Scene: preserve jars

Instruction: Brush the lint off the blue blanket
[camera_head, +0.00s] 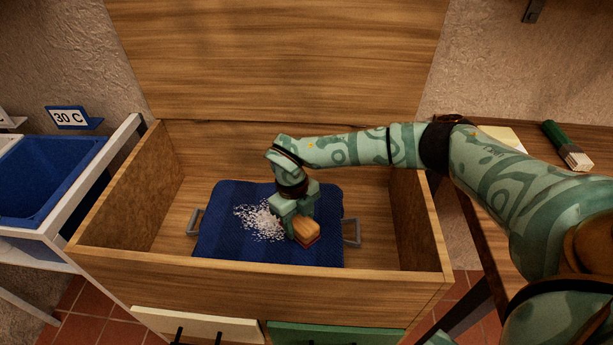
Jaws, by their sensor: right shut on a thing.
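The blue blanket (222,246) lies folded inside an open wooden chest (260,278), with a grey handle showing at its left and right sides. A patch of white lint (259,222) is spread over the middle of the blanket. My right gripper (297,222) reaches down into the chest, at the right edge of the lint. It is shut on a wooden brush (306,231), held low at the blanket. I cannot tell whether the bristles touch the cloth.
The chest's raised lid (280,55) stands behind, and its walls surround the blanket. A blue bin (45,180) in a white frame and a "30 C" sign (73,118) are at the left. A wooden table (500,245) at the right bears a green-handled brush (566,146).

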